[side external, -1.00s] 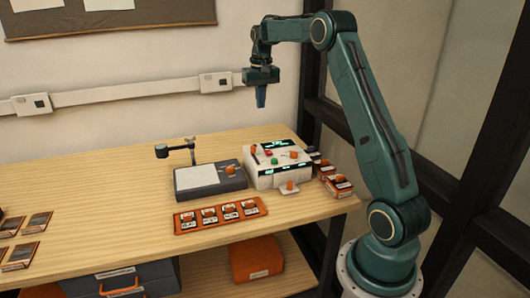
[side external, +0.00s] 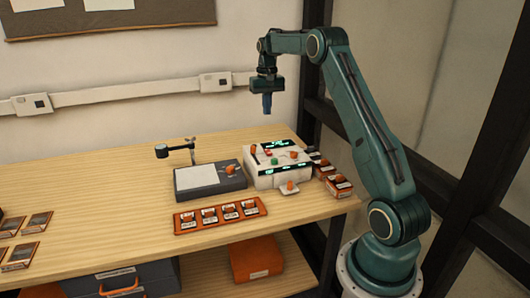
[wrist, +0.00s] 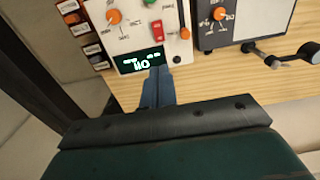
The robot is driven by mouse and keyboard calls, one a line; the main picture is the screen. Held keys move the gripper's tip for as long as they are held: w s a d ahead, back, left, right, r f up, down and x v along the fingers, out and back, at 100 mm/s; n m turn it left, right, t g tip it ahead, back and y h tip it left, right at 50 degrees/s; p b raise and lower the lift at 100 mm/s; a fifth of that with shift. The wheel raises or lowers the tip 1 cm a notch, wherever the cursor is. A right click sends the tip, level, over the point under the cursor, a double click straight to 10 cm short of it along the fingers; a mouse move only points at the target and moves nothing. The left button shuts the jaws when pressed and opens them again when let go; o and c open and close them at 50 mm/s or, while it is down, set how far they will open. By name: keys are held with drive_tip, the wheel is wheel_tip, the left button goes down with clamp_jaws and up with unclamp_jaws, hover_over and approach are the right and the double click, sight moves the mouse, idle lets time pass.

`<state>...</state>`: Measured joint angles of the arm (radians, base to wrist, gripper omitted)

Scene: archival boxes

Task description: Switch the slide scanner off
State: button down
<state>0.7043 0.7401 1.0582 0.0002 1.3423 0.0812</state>
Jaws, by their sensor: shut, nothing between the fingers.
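The slide scanner (side external: 265,180) is a white box on the right part of the wooden bench, with lit green displays. Its top also shows in the wrist view (wrist: 126,37), with a lit display (wrist: 139,61), an orange knob (wrist: 114,16), a red rocker switch (wrist: 157,31), part of a green button (wrist: 149,2) and an orange-tipped lever (wrist: 184,33). My gripper (side external: 267,112) is shut and empty, pointing down above the back of the scanner, clear of it. In the wrist view its blue fingers (wrist: 157,72) overlap the panel edge near the display.
A grey device (side external: 207,192) with an orange knob and a small arm stands left of the scanner. An orange tray (side external: 196,225) of slides lies in front. Small orange-labelled boxes (side external: 337,186) sit at the right. Bench space at the left middle is bare.

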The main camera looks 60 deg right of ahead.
sight(268, 151)
wheel_tip(268, 151, down, 14)
drive_tip(key=shift+r, duration=0.25)
idle(0.4)
drive_tip(key=shift+f, duration=0.25)
idle(0.3)
drive_tip(key=shift+a+r, duration=0.1)
drive_tip(key=shift+s+a+r, duration=0.3)
drive_tip(key=shift+s+a, duration=0.1)
drive_tip(key=shift+s, duration=0.05)
idle(0.6)
wheel_tip(268, 151, up, 14)
drive_tip(key=w+d, duration=0.2)
drive_tip(key=shift+f, duration=0.15)
idle(0.4)
idle(0.3)
